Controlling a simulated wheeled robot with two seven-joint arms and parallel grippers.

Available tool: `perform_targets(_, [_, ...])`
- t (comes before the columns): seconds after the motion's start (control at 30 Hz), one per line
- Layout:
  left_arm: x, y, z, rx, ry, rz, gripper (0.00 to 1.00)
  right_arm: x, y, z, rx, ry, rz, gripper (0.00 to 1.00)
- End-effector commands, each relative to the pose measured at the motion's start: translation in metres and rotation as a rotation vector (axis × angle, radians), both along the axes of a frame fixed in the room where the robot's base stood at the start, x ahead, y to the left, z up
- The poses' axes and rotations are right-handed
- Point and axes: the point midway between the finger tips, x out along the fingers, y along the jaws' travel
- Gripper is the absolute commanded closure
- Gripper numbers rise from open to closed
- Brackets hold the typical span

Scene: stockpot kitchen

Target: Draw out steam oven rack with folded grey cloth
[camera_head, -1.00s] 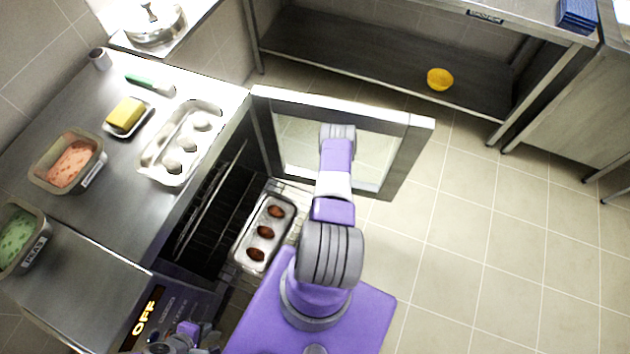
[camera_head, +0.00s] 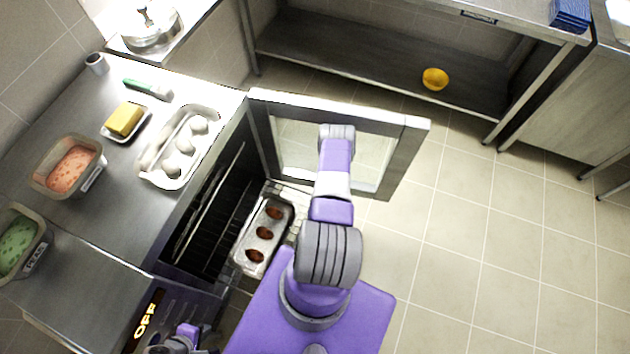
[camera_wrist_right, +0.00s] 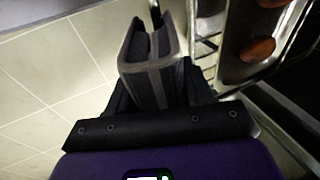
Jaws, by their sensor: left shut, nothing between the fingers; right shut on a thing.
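The steam oven (camera_head: 205,215) stands open, its glass door (camera_head: 400,155) swung out. A wire rack (camera_head: 288,190) sticks partly out of the dark cavity, bearing a metal tray (camera_head: 243,257) with several brown oval items. In the right wrist view, my right gripper (camera_wrist_right: 158,85) is shut on the folded grey cloth (camera_wrist_right: 148,62). The rack (camera_wrist_right: 206,45) shows close beside it. I cannot tell whether a rack bar lies inside the fold. In the head view my right arm hides this gripper and the cloth. My left gripper (camera_head: 178,343) is shut and empty, low by the oven's front panel.
The steel counter (camera_head: 110,215) holds a tray of white dough (camera_head: 180,147), butter on a dish (camera_head: 124,119), a pink tub (camera_head: 70,168), a green tub (camera_head: 18,243) and a green-handled tool (camera_head: 147,88). A yellow bowl (camera_head: 435,79) sits on a low shelf. The right floor is clear.

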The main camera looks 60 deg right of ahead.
Motion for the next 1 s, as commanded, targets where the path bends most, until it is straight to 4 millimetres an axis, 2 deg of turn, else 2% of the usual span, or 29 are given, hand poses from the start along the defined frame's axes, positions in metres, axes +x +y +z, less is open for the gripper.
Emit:
perform_targets(0.63, [0.000,0.000,0.006,0.000,0.000,0.000,1.00,0.000,0.000,0.006,-0.001,-0.002,0.001,0.88])
perform_targets(1.0, [0.000,0.000,0.024,0.000,0.000,0.000,1.00,-0.007,-0.001,0.026,0.000,-0.002,0.000,0.88])
